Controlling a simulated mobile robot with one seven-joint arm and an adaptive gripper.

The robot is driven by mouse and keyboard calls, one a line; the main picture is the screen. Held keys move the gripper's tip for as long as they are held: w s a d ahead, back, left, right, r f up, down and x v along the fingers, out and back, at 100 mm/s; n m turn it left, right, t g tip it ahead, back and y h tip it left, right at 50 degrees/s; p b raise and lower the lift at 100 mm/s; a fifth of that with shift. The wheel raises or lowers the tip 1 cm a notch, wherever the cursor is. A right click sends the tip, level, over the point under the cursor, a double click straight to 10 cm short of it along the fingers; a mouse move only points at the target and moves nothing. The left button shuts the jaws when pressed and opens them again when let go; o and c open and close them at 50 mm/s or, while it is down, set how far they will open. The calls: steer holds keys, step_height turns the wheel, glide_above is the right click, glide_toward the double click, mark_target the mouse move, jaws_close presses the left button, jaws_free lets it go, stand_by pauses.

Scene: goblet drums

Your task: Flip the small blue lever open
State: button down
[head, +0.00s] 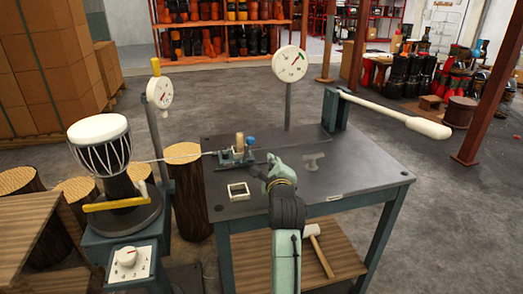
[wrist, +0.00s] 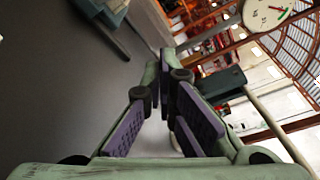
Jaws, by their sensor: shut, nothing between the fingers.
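The small blue lever shows as a blue knob (head: 251,141) on a small teal clamp fixture (head: 234,157) at the back left of the dark table. A tan cylinder stands beside the knob. My gripper (head: 270,160) is over the table, to the right of and nearer than the fixture, apart from the knob. In the wrist view my gripper's fingers (wrist: 164,58) are together with nothing between them. A teal piece at that view's top left may be part of the fixture; the blue knob cannot be made out there.
A dial gauge (head: 290,64) on a post stands at the table's back. A long white-handled lever (head: 397,116) rises at the back right. A small square frame (head: 238,191) lies front left. A cord runs from the fixture to the drum (head: 99,143). The right tabletop is mostly clear.

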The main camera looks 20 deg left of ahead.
mark_target(249, 143)
steer(key=shift+x, duration=1.1)
steer(key=shift+a+r+p, duration=0.3)
steer(key=shift+a+r, duration=0.05)
steer(key=shift+a, duration=0.25)
steer(key=shift+a+r+p, duration=0.3)
steer(key=shift+a+r, duration=0.05)
steer(key=shift+a, duration=0.2)
steer(key=shift+a+r, duration=0.25)
steer(key=shift+a, duration=0.35)
steer(key=shift+s+a+r+n, duration=0.3)
steer(key=shift+a+r+n, duration=0.05)
steer(key=shift+n, duration=0.45)
steer(key=shift+s+a+r+n+t, duration=0.2)
steer(key=shift+a+n+t, duration=0.1)
steer(key=shift+n, duration=0.2)
steer(key=a+n, duration=0.1)
steer(key=n, duration=0.1)
steer(key=s+n, duration=0.1)
steer(key=shift+s+a+r+n+t+b, duration=0.1)
steer(key=shift+a+r+n+t+b, duration=0.2)
steer(key=shift+a+r+n+t, duration=0.1)
steer(key=shift+s+a+r, duration=0.1)
steer(key=shift+s+a, duration=0.05)
steer(key=shift+a, duration=0.1)
